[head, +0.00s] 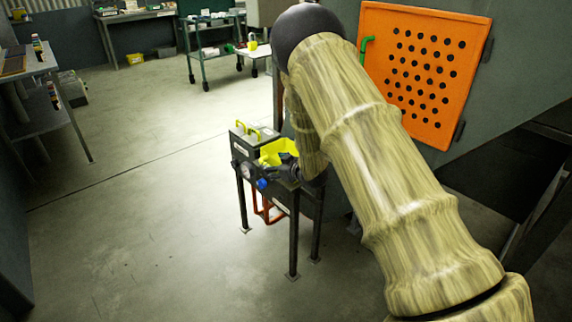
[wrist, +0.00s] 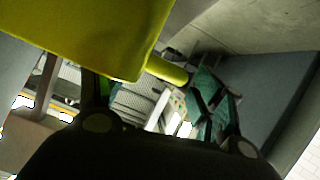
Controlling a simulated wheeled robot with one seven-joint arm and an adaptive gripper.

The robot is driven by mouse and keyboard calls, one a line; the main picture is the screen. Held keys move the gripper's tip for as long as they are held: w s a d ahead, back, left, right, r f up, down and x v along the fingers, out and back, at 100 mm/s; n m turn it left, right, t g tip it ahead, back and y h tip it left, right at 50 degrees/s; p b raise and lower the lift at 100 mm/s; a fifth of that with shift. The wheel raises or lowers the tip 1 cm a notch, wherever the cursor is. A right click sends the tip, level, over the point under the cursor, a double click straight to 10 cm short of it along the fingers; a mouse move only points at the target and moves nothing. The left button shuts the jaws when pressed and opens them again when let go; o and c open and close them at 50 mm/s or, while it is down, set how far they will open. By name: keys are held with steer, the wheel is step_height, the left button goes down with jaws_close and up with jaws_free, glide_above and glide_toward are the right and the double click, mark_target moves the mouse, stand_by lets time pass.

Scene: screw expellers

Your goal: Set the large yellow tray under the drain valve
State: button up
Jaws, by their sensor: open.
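A yellow tray-like object (head: 281,152) shows on top of a small dark stand in the head view, partly hidden by my arm. In the wrist view a large yellow surface (wrist: 85,30), probably the same tray, fills the upper left very close to the camera. A rounded yellow bar (wrist: 167,70) juts from its right side, between the fingers in the picture. My gripper (wrist: 155,98) is open, its two dark fingers apart; I cannot tell whether either touches the yellow. In the head view my gripper is a dark shape by the stand. I cannot make out the drain valve for certain.
The dark stand (head: 293,225) also bears a grey box (head: 243,142) with a yellow handle, a round gauge and a blue knob (head: 262,183). An orange perforated panel (head: 430,70) is on the right. Shelving (head: 40,75) stands at left. The floor (head: 130,240) left of the stand is clear.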

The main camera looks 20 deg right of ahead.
steer(key=shift+x, duration=0.9)
steer(key=shift+r, duration=0.1)
jaws_close()
steer(key=shift+r, duration=0.1)
